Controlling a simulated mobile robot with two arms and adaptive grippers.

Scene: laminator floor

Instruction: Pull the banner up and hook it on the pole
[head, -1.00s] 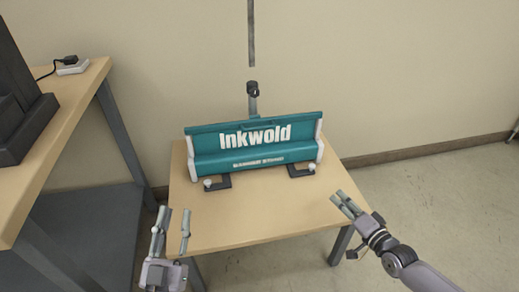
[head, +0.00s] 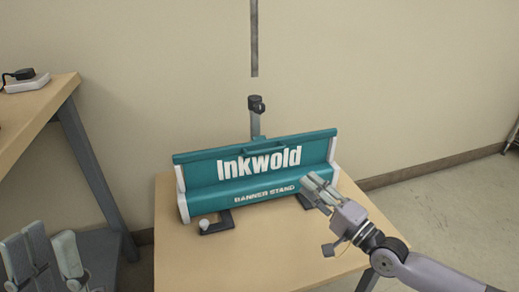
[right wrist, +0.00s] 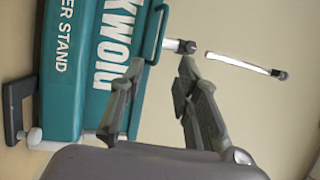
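The teal banner stand (head: 225,178) with white end caps sits on the small wooden table, with "Inkwold" in white on its raised front. A teal handle (head: 264,148) shows at its top edge; it also shows in the right wrist view (right wrist: 154,32). The pole (head: 254,40) rises behind, with a dark clamp (head: 257,104) on its lower part and a visible gap above that. My right gripper (head: 312,180) is in front of the stand's right end, open and empty in the right wrist view. My left gripper (head: 40,238) is open and empty at lower left.
The small table (head: 180,255) has clear room in front of the stand. Dark feet (head: 216,226) stick out at the stand's base. A taller bench (head: 35,115) with a white power block (head: 27,82) stands at left. The wall is close behind.

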